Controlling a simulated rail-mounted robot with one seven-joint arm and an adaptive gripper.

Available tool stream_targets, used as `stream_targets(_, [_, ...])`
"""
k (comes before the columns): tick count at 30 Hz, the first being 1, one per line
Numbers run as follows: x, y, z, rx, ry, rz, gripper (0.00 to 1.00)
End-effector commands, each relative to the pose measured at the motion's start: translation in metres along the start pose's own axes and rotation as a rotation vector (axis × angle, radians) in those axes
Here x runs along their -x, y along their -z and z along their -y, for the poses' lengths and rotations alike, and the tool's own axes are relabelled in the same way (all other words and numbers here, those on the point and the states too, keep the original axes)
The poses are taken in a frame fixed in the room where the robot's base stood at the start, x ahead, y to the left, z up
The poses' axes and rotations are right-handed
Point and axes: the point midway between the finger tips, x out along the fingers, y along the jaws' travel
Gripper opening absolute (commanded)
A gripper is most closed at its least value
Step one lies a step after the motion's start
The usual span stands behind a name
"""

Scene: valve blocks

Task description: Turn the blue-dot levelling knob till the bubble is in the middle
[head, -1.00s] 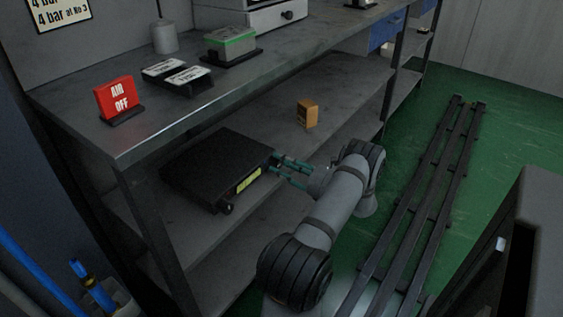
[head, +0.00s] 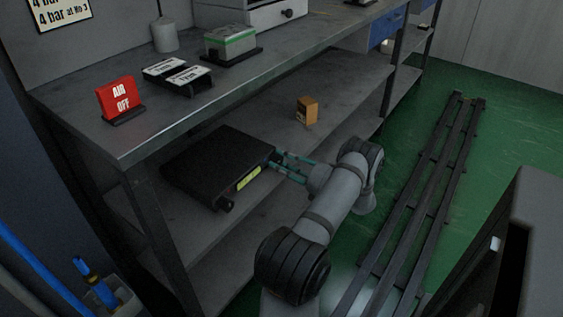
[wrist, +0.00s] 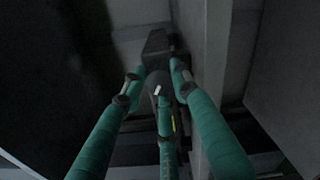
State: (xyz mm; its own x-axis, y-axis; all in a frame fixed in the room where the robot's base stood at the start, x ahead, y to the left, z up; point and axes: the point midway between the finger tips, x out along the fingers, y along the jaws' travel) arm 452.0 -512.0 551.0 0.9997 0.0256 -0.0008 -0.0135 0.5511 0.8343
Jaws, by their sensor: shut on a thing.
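A flat black box (head: 215,160) lies on the shelf below the bench top, with a yellow-green level vial (head: 248,177) on its front side. The bubble is too small to make out. A dark knob (head: 226,205) shows at the near left front corner. My gripper (head: 280,157) reaches the right front corner from the right. In the wrist view its teal fingers (wrist: 158,84) are closed around a dark knob (wrist: 157,75) with a small white mark. The blue dot is not visible, and in the head view the fingers hide the held knob.
A small orange box (head: 306,111) stands on the same shelf behind my gripper. A bench leg (head: 155,225) stands left of the black box.

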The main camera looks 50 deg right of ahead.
Motion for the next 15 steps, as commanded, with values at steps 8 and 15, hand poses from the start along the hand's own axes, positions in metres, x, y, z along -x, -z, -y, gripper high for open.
stream_targets(8, [0.0006,-0.0035,-0.0001,0.002,0.001,0.009,0.30])
stream_targets(15, [0.0005,-0.0023,0.0000,0.003,0.001,0.006,0.37])
